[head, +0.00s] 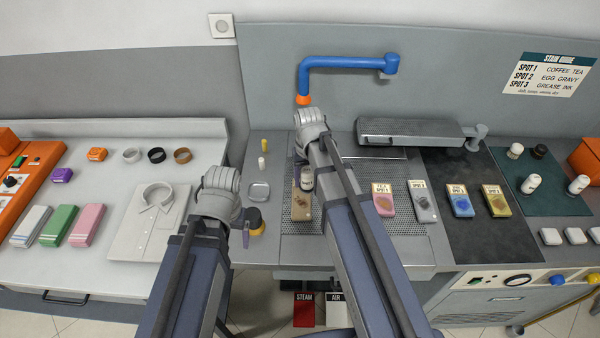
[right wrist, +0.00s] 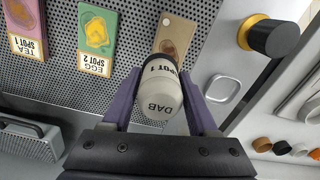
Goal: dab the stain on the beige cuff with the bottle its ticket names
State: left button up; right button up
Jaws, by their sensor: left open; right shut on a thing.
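The beige cuff (head: 301,207), with a brown stain, lies on the perforated board in the head view. It also shows in the right wrist view (right wrist: 178,32), where the bottle covers its lower part, so its ticket cannot be read. My right gripper (right wrist: 160,95) is shut on a pale bottle (right wrist: 157,103) marked "SPOT 1" and "DAB". My left gripper (head: 246,230) is open and empty, left of the cuff.
A black-and-yellow round tool (head: 254,219) stands beside my left gripper. Right of the beige cuff lie a green cuff (right wrist: 97,38) ticketed "EGG SPOT 2" and a pink cuff (head: 384,201) ticketed "TEA SPOT 1". Several bottles stand on a green mat (head: 570,205). The stain guide (head: 547,75) hangs behind.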

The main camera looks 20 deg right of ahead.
aim_at(302, 188)
jog(key=shift+a+r, duration=0.25)
jog(key=shift+a, duration=0.65)
pick_arm(q)
jog(key=shift+f+b, duration=2.8)
jog(key=shift+b, duration=0.2)
pick_arm(e)
jog(key=shift+f, duration=3.05)
pick_arm(q)
jog(key=shift+f+b, duration=0.5)
jog(key=shift+b, duration=0.05)
pick_arm(e)
jog(key=shift+s+f, duration=0.1)
jog(key=shift+f, duration=0.45)
pick_arm(q)
notch_tip(302, 188, up, 7)
jog(key=p, duration=0.7)
pick_arm(e)
notch_tip(302, 188, up, 7)
jog(key=shift+r, duration=0.1)
